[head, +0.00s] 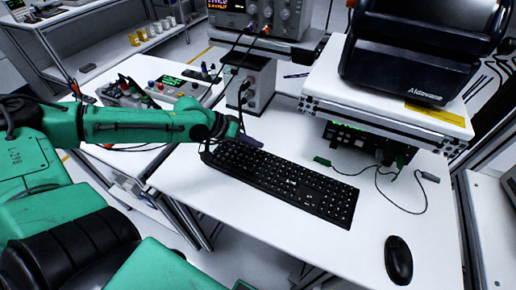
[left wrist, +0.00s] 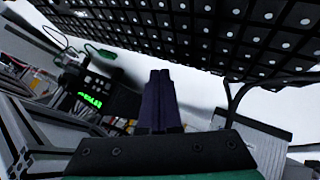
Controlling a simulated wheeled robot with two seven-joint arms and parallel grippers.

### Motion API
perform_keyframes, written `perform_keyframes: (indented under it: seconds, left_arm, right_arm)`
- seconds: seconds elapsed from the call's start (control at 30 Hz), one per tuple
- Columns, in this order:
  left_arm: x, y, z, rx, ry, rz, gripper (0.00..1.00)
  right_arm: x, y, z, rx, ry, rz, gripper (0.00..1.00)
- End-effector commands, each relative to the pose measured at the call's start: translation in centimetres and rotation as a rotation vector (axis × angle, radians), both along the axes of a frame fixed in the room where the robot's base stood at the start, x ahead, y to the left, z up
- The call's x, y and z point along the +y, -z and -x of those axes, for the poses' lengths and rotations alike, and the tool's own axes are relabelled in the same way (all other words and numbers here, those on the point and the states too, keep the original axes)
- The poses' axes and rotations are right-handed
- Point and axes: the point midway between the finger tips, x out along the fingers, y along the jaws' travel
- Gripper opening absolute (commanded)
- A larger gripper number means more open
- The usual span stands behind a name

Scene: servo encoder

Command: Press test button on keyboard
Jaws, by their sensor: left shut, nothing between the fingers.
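A black keyboard (head: 284,181) lies on the white table, slanting down to the right. Its keys with pale marks fill the top of the left wrist view (left wrist: 200,35). My left gripper (head: 250,141) is at the keyboard's far left end, above or beside its back corner; I cannot tell whether it touches. In the left wrist view the gripper's dark fingers (left wrist: 160,78) are together, with nothing between them. I cannot make out which key is the test button. My right gripper is not in view.
A black mouse (head: 398,260) lies right of the keyboard. Behind stand a white platform (head: 385,90) with a black device, a power supply (head: 262,15) and a control box (head: 185,90). A cable (head: 420,200) lies right of the keyboard. The front table area is clear.

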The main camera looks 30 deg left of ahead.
Motion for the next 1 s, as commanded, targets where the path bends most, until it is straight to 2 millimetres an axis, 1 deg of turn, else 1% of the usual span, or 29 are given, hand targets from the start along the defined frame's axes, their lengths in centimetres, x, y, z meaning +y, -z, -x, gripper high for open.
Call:
perform_keyframes:
  seconds: [0.27,0.73,0.8,1.0]
  left_arm:
    - [0.0,-0.2,0.0,0.0,0.0,0.0,0.0]
    - [0.0,-4.9,0.0,-0.002,-0.001,0.0,0.0]
    - [0.0,-5.2,0.0,-0.001,-0.001,0.0,0.0]
    - [0.0,-4.9,0.0,0.0,0.0,0.0,0.0]
  right_arm:
    - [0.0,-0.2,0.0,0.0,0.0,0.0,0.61]
    - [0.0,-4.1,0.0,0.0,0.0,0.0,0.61]
    - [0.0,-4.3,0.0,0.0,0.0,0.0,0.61]
    - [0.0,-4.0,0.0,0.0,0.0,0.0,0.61]
